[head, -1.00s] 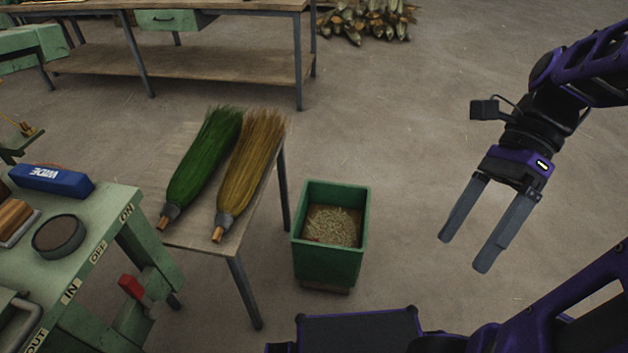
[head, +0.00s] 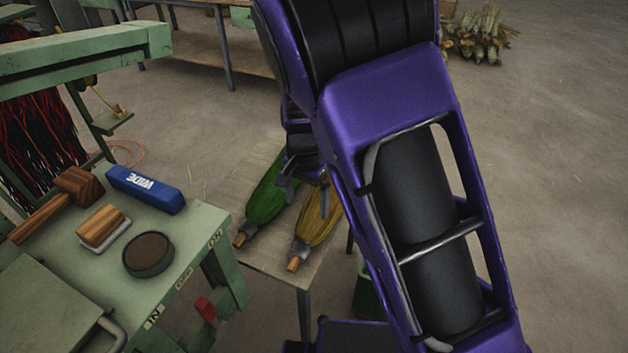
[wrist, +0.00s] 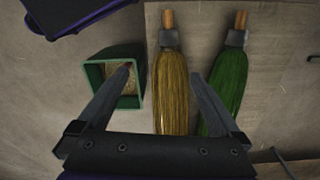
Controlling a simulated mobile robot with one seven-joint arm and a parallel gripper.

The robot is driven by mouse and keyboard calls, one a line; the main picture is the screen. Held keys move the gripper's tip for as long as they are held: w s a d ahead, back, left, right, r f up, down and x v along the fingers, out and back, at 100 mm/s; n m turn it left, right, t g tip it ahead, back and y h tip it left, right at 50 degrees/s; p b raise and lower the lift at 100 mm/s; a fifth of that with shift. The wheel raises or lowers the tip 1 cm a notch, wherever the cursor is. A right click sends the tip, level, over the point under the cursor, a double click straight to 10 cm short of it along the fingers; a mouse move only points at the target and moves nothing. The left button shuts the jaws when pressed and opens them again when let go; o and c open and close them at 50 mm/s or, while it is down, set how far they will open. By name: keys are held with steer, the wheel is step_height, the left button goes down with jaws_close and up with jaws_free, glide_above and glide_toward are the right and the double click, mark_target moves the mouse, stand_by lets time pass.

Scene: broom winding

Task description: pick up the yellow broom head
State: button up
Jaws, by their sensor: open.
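The yellow broom head (head: 318,228) lies on a small wooden table, partly hidden by my arm in the head view. In the wrist view the yellow broom head (wrist: 171,92) lies between my finger lines, its handle stub toward the top. The green broom head (head: 265,205) lies beside it; it also shows in the wrist view (wrist: 228,95) to the right, with my right fingertip overlapping its near edge. My gripper (wrist: 162,72) is open and empty, above the brooms. In the head view my gripper (head: 307,188) is mostly hidden behind my arm.
A green bin (wrist: 112,72) with pale grains stands on the floor beside the table (wrist: 285,60). The green workbench (head: 190,225) at left holds a blue block (head: 146,189), a round dark dish (head: 149,254) and wooden tools. Open floor lies to the right.

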step_height(320, 180, down, 2)
steer(key=a, duration=0.2)
steer(key=b, duration=0.2)
glide_toward(301, 243)
steer(key=shift+n, duration=0.3)
steer(key=f, duration=0.5)
steer(key=shift+s+f, duration=0.1)
steer(key=shift+s, duration=0.1)
steer(key=shift+w+d+f+b, duration=0.1)
steer(key=shift+f+b, duration=0.3)
steer(key=shift+f, duration=1)
steer(key=shift+w+f+b, duration=0.1)
steer(key=shift+f+b, duration=0.25)
steer(key=shift+f, duration=1.05)
steer(key=shift+r, duration=0.1)
jaws_close()
